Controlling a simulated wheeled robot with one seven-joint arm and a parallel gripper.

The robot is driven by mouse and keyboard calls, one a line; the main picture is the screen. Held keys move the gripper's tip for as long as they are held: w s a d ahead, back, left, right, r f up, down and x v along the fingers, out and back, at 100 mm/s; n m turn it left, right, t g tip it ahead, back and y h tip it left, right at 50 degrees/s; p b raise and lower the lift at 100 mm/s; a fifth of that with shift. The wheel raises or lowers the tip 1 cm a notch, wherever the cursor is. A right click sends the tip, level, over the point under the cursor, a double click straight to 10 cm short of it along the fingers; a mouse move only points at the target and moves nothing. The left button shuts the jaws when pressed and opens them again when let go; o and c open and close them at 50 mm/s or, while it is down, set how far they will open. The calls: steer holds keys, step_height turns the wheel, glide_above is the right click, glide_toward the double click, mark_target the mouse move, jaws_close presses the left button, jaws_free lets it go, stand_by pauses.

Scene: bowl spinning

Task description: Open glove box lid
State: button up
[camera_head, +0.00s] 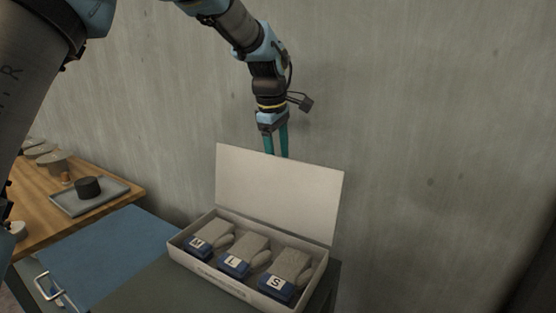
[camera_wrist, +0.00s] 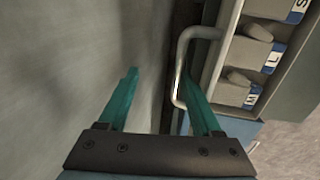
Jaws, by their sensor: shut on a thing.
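The glove box (camera_head: 238,284) stands on a dark grey top near the wall. Its white lid (camera_head: 280,192) is open and stands upright at the box's back edge. A bent metal lid handle (camera_wrist: 181,70) shows in the wrist view on the lid's wall side. My gripper (camera_head: 276,142) is behind the lid's top edge; the lid hides its fingertips in the head view. In the wrist view my gripper (camera_wrist: 160,78) has its green fingers to either side of the handle bar, the right one close to it. It is shut on the handle, though finger contact is not clear.
Several grey and blue glove packs (camera_head: 238,256), marked M, L and S, lie in the box. A blue panel (camera_head: 100,260) with a metal handle is at its left. A wooden table (camera_head: 40,217) with a tray (camera_head: 92,202) stands farther left. The concrete wall (camera_head: 430,120) is close behind.

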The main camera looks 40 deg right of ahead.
step_height(320, 180, up, 9)
steer(key=a+b, duration=0.1)
steer(key=b, duration=0.1)
steer(key=shift+s+a+r, duration=0.15)
steer(key=shift+a+r, duration=0.05)
steer(key=shift+a, duration=0.2)
steer(key=w+a+f, duration=0.3)
steer(key=w+a, duration=0.2)
steer(key=a, duration=0.3)
steer(key=w+a+f+m, duration=0.1)
steer(key=w+a+f, duration=0.2)
steer(key=w+a, duration=0.35)
steer(key=w+a+f, duration=0.3)
steer(key=a, duration=0.7)
steer(key=s+a+f+m, duration=0.1)
steer(key=s+a+f, duration=0.1)
steer(key=a, duration=0.7)
steer(key=s+a+f+m+y, duration=0.1)
steer(key=s+a+f, duration=0.2)
steer(key=a, duration=0.6)
steer(key=s+a+f+m+t+y, duration=0.1)
steer(key=s+a+f, duration=0.2)
steer(key=a, duration=0.7)
step_height(320, 180, down, 3)
steer(key=shift+r, duration=0.15)
